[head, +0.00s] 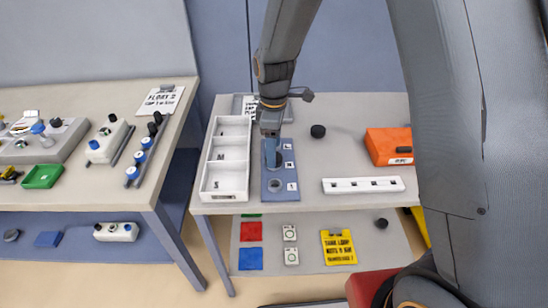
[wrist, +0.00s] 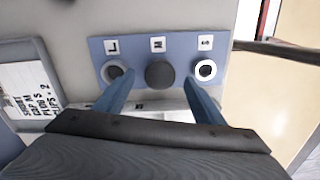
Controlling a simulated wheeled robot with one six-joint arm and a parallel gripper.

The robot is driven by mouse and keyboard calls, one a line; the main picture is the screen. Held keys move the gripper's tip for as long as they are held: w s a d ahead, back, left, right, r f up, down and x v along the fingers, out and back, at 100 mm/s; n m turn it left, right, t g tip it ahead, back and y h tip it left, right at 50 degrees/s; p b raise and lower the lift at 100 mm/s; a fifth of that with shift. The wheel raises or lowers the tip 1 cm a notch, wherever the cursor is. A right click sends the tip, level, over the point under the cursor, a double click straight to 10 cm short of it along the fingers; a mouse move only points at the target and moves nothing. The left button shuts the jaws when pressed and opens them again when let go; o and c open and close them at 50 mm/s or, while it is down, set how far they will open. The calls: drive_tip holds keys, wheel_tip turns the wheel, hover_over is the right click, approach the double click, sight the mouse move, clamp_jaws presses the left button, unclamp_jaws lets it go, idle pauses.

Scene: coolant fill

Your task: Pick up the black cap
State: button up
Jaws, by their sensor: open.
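A round black cap (wrist: 160,75) sits at the middle place, marked M, of a blue plate (wrist: 220,45) in the wrist view. My gripper (wrist: 158,82) is open, with one blue finger on each side of the cap in that view and nothing held. Whether the fingers are level with the cap cannot be told. In the head view my gripper (head: 271,148) points down over the blue plate (head: 266,191), and the cap is mostly hidden there by the fingers. The places marked L and S show round openings.
A white three-part tray (head: 207,187) stands just left of the plate. A black round piece (head: 318,131), an orange box (head: 388,145) and a white strip (head: 363,185) lie to the right. The bench between them is clear. Another bench with parts stands left.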

drive_tip(key=shift+f, duration=1)
drive_tip(key=shift+c, duration=0.4)
drive_tip(key=c, duration=1.1)
drive_tip(key=shift+c, duration=0.2)
drive_tip(key=shift+r, duration=0.1)
